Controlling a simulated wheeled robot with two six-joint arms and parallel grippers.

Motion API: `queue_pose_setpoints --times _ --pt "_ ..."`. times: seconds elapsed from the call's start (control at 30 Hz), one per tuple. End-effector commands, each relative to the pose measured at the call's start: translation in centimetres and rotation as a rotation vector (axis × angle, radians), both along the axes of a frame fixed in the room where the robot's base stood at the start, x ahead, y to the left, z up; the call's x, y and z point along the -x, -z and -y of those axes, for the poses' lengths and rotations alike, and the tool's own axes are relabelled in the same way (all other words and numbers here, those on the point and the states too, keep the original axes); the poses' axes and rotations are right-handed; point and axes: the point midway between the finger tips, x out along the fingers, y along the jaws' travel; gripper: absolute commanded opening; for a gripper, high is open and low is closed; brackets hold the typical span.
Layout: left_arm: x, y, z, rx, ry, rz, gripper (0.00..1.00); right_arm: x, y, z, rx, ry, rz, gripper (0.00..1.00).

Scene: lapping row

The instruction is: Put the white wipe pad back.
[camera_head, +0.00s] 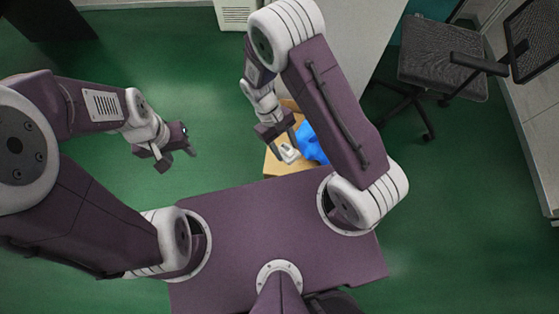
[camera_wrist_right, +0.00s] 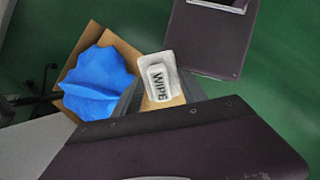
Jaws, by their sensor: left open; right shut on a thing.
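The white wipe pad (camera_wrist_right: 160,76), a small light block marked "WIPE", is between the fingers of my right gripper in the right wrist view. In the head view the pad (camera_head: 288,154) shows at the tips of my right gripper (camera_head: 284,148), which is shut on it. The pad is over or beside a tan box (camera_head: 274,164); its height above it I cannot tell. My left gripper (camera_head: 176,153) is open and empty, away to the left over the green floor.
A crumpled blue thing (camera_head: 311,144) lies at the tan box, right of my right gripper; it also shows in the right wrist view (camera_wrist_right: 94,86). A dark office chair (camera_head: 445,70) stands at the upper right. Green floor is clear around my left gripper.

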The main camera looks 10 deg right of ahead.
Motion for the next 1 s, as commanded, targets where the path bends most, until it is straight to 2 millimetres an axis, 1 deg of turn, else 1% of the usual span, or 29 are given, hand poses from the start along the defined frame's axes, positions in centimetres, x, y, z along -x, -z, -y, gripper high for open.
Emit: queue_pose_setpoints --times 0.03,0.07,0.1,0.2,0.3,0.4,0.5,0.63,0.67,0.73,0.77,1.0 --pt "0.0 3.6 0.0 0.0 0.0 0.0 0.45 -0.6 3.6 -1.7 -0.038 0.111 0.067 0.17" --pt "0.0 4.6 0.0 0.0 0.0 0.0 0.45 -1.1 4.6 -2.9 -0.057 0.186 0.11 0.17" --pt "0.0 5.8 0.0 0.0 0.0 0.0 0.45 -1.9 5.8 -4.5 -0.078 0.28 0.168 0.17" --pt "0.0 8.5 0.0 0.0 0.0 0.0 0.45 -4.3 7.9 -8.0 -0.102 0.478 0.292 0.17" --pt "0.0 9.6 0.0 0.0 0.0 0.0 0.45 -6.2 8.3 -10.0 -0.101 0.595 0.363 0.17" --pt "0.0 10.5 0.0 0.0 0.0 0.0 0.45 -7.4 8.5 -11.2 -0.094 0.67 0.406 0.17" --pt "0.0 10.8 0.0 0.0 0.0 0.0 0.45 -8.2 8.4 -11.7 -0.088 0.712 0.428 0.17" --pt "0.0 10.7 0.0 0.0 0.0 0.0 0.45 -8.4 8.2 -11.8 -0.085 0.726 0.437 0.17" --pt "0.0 10.7 0.0 0.0 0.0 0.0 0.45 -8.4 8.3 -11.7 -0.084 0.726 0.436 0.17" --pt "0.0 11.2 0.0 0.0 0.0 0.0 0.45 -8.2 9.0 -10.8 -0.08 0.729 0.433 0.17" --pt "0.0 11.4 0.0 0.0 0.0 0.0 0.45 -8.2 9.4 -10.1 -0.08 0.73 0.433 0.17" --pt "0.0 13.8 0.0 0.0 0.0 0.0 0.45 -7.6 13.6 -3.5 -0.079 0.732 0.432 0.17"
